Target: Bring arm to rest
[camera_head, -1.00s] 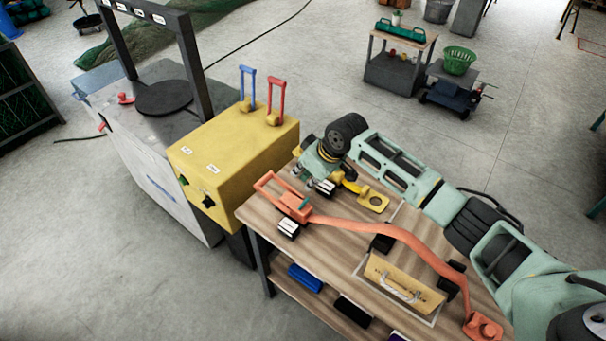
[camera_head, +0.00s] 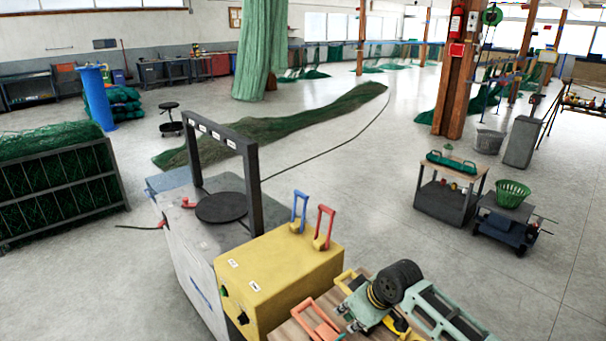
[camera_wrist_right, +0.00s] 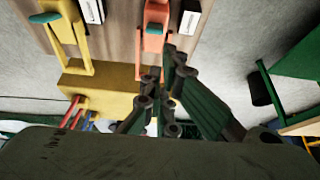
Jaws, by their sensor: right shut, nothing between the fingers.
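My right arm comes in from the lower right of the head view. My right gripper (camera_head: 347,321) is over the wooden bench (camera_head: 288,329), just right of an orange-red handle (camera_head: 322,320). It is shut and empty. In the right wrist view its dark linked fingers (camera_wrist_right: 168,62) are together, with the orange handle (camera_wrist_right: 154,42) close by; I cannot tell whether they touch. A yellow handled piece (camera_wrist_right: 66,32) lies left of it there. My left gripper is in neither view.
A yellow box (camera_head: 285,272) with a blue lever (camera_head: 299,211) and a red lever (camera_head: 324,228) stands beside the bench. A grey machine with a dark frame (camera_head: 252,190) is behind it. A cart (camera_head: 447,205) and a green basket (camera_head: 512,193) stand right; open floor lies between.

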